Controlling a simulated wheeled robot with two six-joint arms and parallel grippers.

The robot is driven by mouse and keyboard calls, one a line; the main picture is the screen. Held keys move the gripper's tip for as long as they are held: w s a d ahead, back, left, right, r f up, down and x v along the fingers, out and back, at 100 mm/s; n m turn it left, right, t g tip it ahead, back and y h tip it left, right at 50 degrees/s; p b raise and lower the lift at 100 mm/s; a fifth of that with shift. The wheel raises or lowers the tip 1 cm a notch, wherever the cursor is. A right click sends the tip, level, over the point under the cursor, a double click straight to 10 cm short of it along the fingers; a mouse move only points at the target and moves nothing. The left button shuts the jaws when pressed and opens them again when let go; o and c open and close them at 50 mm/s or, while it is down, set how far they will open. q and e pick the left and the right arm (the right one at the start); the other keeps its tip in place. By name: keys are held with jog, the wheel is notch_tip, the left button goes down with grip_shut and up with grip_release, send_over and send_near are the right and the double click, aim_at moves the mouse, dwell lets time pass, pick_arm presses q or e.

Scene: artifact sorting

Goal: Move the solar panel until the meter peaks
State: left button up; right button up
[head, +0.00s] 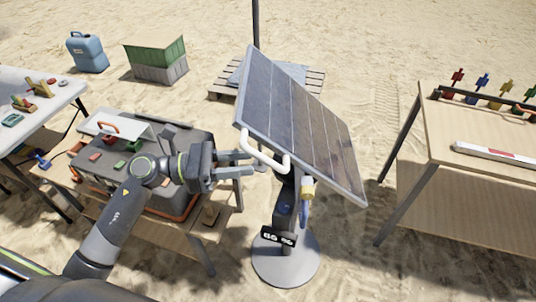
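The solar panel (305,120) is a dark tilted sheet with a light frame, mounted on a stand with a round grey base (285,262). A pale handle (265,158) sticks out from its lower left edge. The meter (277,238) is a small black display on the stand, and its digits seem to read 65 %. My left gripper (250,163) comes in from the left with its two fingers apart, at or just beside the handle's left end. I cannot tell whether the fingers touch the handle. My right gripper is not in view.
A wooden table (225,222) with a grey case stands under my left arm. A white table (60,92) is at the far left, and a wooden table (480,190) with coloured figures is at right. A pallet (225,85) lies behind the panel. Sand is open between the stand and right table.

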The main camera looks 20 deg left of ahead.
aim_at(268, 160)
pick_arm(q)
jog(key=p+x, duration=0.1)
jog(key=x, duration=0.3)
jog(key=shift+d+r, duration=0.1)
jog(key=shift+r, duration=0.05)
jog(key=shift+p+x, duration=0.55)
jog(key=shift+x, duration=0.4)
grip_shut()
